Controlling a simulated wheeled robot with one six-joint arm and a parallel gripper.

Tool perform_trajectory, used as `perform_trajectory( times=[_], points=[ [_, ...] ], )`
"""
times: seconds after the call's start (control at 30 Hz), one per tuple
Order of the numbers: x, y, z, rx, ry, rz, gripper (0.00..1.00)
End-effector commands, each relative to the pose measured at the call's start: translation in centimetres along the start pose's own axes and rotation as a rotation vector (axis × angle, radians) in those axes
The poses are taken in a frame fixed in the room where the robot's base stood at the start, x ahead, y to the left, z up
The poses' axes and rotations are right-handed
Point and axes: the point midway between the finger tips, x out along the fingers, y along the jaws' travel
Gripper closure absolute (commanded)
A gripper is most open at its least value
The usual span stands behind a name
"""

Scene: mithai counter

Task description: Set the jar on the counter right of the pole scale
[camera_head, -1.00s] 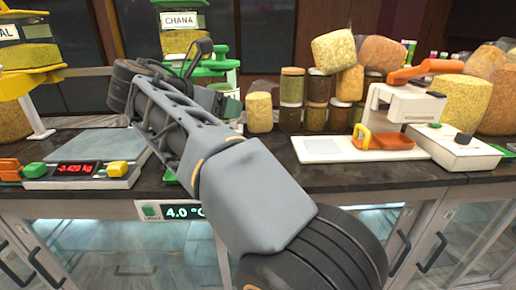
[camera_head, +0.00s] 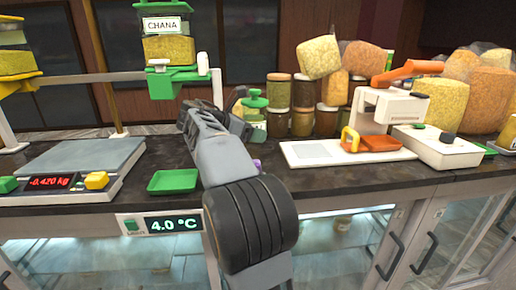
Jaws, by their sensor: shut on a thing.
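A small jar with a green lid (camera_head: 255,112) shows near the middle, just right of my wrist and in front of the storage jars. My gripper (camera_head: 240,128) is at the far end of my arm, mostly hidden by my own links. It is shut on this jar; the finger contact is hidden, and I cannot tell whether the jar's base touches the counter. The scale (camera_head: 88,158) stands at the left on the dark counter (camera_head: 330,182), its red display reading about -0.420 kg. Its plate is empty. The jar is to the right of it.
A green tray (camera_head: 173,181) lies right of the scale. The CHANA dispenser (camera_head: 168,48) hangs above. Storage jars (camera_head: 303,100) stand behind. A white machine (camera_head: 388,108) with an orange handle and a white board (camera_head: 310,153) fill the right. Glass-fronted cabinets are below.

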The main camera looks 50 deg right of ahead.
Motion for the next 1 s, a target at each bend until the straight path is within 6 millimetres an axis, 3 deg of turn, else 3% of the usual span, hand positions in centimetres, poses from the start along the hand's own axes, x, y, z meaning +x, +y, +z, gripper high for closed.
perform_trajectory(
  times=[0.33,0.5,0.7,1.0],
  points=[
    [2.1,0.6,-1.1,0.002,-0.003,0.000,0.70],
    [4.1,1.2,-2.4,0.000,-0.003,-0.001,0.70],
    [4.8,1.2,-4.5,0.002,-0.002,0.001,0.70],
    [5.0,1.2,-4.9,0.003,-0.002,0.002,0.70]
  ],
)
